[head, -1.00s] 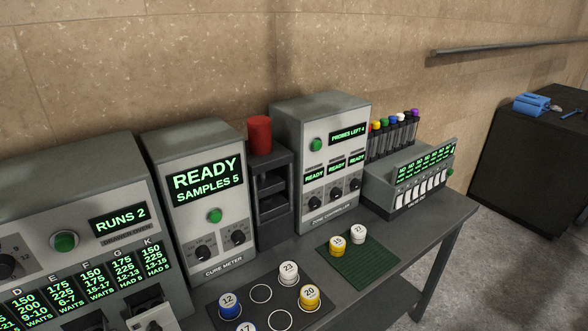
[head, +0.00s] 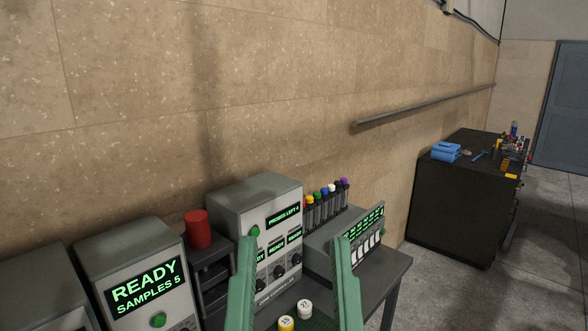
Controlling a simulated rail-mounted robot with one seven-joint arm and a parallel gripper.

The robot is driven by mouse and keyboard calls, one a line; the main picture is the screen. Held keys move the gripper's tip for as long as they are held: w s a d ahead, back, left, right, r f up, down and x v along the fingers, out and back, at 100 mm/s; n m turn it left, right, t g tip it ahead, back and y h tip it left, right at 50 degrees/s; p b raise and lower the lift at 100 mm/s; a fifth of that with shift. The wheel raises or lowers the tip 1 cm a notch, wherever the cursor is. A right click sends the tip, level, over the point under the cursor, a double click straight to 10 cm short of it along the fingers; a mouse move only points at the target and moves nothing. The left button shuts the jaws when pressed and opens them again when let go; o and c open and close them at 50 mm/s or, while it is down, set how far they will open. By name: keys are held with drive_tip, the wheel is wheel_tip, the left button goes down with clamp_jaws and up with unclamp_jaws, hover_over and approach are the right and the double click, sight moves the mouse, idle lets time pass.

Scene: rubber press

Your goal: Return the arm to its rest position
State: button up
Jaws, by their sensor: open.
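My gripper (head: 294,245) shows in the head view as two green fingers rising from the lower edge, standing wide apart. It is open, with nothing seen held between the fingers. The fingers cover part of the zone controller's front and part of the valve box (head: 362,232). The rest of my arm is out of view.
The cure meter (head: 135,275) reads READY, SAMPLES 5. A red cylinder (head: 198,229) stands on a dark rack beside it. Coloured-cap vials (head: 325,205) stand behind the valve box. A black cabinet (head: 455,205) with blue items (head: 446,151) stands apart at right. A rail (head: 430,106) runs along the wall.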

wheel_tip(320, 180, up, 18)
drive_tip(key=p, duration=1.4)
